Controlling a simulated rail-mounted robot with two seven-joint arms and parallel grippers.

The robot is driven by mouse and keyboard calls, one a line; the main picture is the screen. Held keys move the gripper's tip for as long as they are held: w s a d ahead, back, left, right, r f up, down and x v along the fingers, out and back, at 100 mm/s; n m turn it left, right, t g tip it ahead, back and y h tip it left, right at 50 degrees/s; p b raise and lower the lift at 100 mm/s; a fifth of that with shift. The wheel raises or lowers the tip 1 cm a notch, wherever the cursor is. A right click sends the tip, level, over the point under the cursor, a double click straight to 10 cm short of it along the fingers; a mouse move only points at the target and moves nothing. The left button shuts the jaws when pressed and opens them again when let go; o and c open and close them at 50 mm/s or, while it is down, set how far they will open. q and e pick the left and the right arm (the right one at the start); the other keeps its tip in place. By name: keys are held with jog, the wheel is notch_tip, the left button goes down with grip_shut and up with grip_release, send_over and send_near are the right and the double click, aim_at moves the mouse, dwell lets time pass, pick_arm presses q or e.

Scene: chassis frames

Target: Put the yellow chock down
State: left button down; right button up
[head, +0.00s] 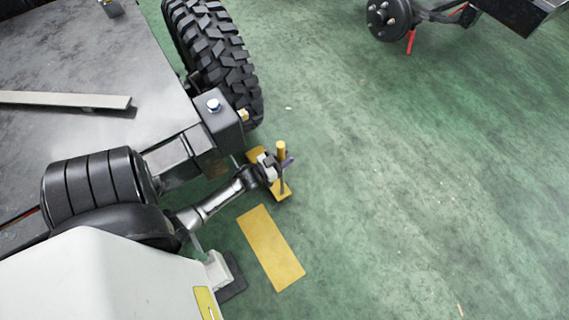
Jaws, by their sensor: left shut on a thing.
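The yellow chock (284,188) is in the head view, right of the chassis corner and below the big tyre. It has an upright yellow post (281,149). My left gripper (283,163) is shut on the chock at its post. The fingers and wrist hide part of the chock, and I cannot tell whether its base touches the floor. A flat yellow rectangle (270,247) lies on the green floor just below the chock in the picture. My right gripper is not in view.
A chassis frame with a grey deck (100,60) and a knobbly black tyre (212,60) fills the upper left. A grey bar (65,100) lies on the deck. Another chassis with a wheel hub (390,18) stands at the top right. The green floor (430,170) at right is clear.

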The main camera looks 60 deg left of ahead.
pick_arm(q)
jog(key=shift+a+f, duration=0.1)
jog(key=shift+a, duration=0.1)
notch_tip(320, 180, down, 4)
jog(key=b, duration=0.3)
jog(key=shift+d, duration=0.1)
jog(key=c, duration=1.3)
grip_release()
jog(key=shift+f+b, duration=0.15)
jog(key=shift+b, duration=0.15)
jog(key=o, duration=0.4)
jog(key=shift+o, duration=0.2)
